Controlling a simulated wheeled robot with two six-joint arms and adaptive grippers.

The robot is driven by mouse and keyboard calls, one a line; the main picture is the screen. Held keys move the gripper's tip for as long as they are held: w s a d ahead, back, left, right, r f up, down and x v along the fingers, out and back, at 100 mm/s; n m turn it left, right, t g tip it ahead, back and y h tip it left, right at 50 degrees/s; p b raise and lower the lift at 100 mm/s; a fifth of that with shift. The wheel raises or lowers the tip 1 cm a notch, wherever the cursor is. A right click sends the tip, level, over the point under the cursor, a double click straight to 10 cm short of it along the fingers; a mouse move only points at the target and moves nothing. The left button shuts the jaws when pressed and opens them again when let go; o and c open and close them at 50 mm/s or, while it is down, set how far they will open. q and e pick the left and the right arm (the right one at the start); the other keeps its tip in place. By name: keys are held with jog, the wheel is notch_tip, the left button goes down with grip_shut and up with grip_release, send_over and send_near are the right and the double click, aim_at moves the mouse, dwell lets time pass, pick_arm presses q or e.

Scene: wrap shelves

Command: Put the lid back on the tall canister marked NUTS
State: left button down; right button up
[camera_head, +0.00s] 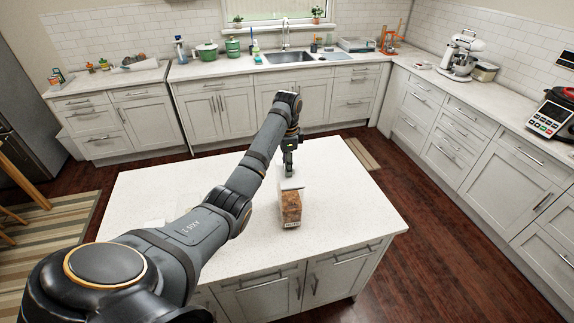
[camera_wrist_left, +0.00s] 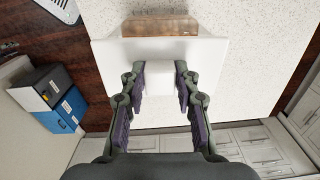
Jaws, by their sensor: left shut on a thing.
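My left gripper (camera_head: 290,168) is above the island, shut on the raised grip of a white lid. In the left wrist view the fingers (camera_wrist_left: 160,76) close on either side of that grip, and the lid's flat square plate (camera_wrist_left: 212,55) spreads beyond them. The lid (camera_head: 291,184) shows as a white patch below the gripper. The tall canister (camera_head: 291,204), with brown contents and a pale strip low down, stands just in front of and under the lid. Its brown side (camera_wrist_left: 160,26) shows past the lid's edge. I cannot read its marking or tell whether lid and canister touch.
Back counters hold green pots (camera_head: 207,51), a sink (camera_head: 290,58) and a white stand mixer (camera_head: 460,52). A red-and-black appliance with buttons (camera_head: 550,115) is at the right.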

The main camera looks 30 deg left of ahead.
pick_arm(q)
jog(key=shift+f, duration=0.65)
dwell(0.6)
jog(key=c, duration=0.9)
grip_release()
jog(key=shift+o, duration=0.2)
jog(key=o, duration=0.5)
